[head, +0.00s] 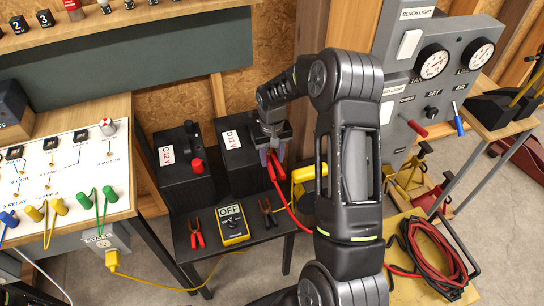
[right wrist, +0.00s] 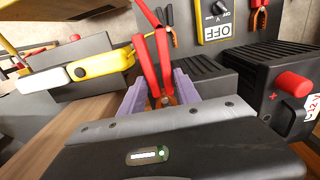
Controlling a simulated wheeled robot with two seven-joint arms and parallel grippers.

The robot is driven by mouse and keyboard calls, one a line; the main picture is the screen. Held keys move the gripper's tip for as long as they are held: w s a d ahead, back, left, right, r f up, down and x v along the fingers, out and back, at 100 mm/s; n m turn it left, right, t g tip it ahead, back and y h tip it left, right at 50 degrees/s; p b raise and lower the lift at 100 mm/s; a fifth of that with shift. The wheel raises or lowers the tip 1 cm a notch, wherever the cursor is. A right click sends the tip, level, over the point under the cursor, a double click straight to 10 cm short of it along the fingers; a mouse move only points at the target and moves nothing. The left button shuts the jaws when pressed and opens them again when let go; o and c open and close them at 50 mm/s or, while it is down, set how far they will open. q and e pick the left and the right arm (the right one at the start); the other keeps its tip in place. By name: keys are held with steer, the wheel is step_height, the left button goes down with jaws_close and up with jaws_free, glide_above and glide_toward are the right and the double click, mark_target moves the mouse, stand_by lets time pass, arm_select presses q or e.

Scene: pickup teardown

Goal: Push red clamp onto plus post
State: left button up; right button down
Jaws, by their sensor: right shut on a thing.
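My right gripper (head: 272,157) is shut on the red clamp (head: 275,172), at the right side of the battery marked D 12 V (head: 238,160). In the right wrist view, the red clamp (right wrist: 154,62) stands between the purple fingers of the gripper (right wrist: 160,92), its handles pointing up in the picture. The clamp's jaw tips and any post under them are hidden. The battery marked C 12 V (head: 180,175) has a red post (head: 197,166), bare of any clamp. That red post (right wrist: 293,82) also shows in the right wrist view, beside a plus sign. My left gripper is not in view.
A yellow meter reading OFF (head: 233,224) lies before the batteries, between small red-handled clips (head: 196,233) and dark-handled clips (head: 267,211). A yellow tool (head: 308,172) is right of the held clamp. A red cable coil (head: 438,255) lies at lower right. A switch panel (head: 62,180) stands left.

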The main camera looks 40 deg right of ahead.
steer(key=shift+f+b, duration=0.5)
steer(key=shift+f, duration=0.15)
steer(key=c, duration=0.8)
jaws_free()
step_height(320, 180, up, 8)
steer(key=shift+b, duration=0.4)
steer(key=shift+f, duration=0.15)
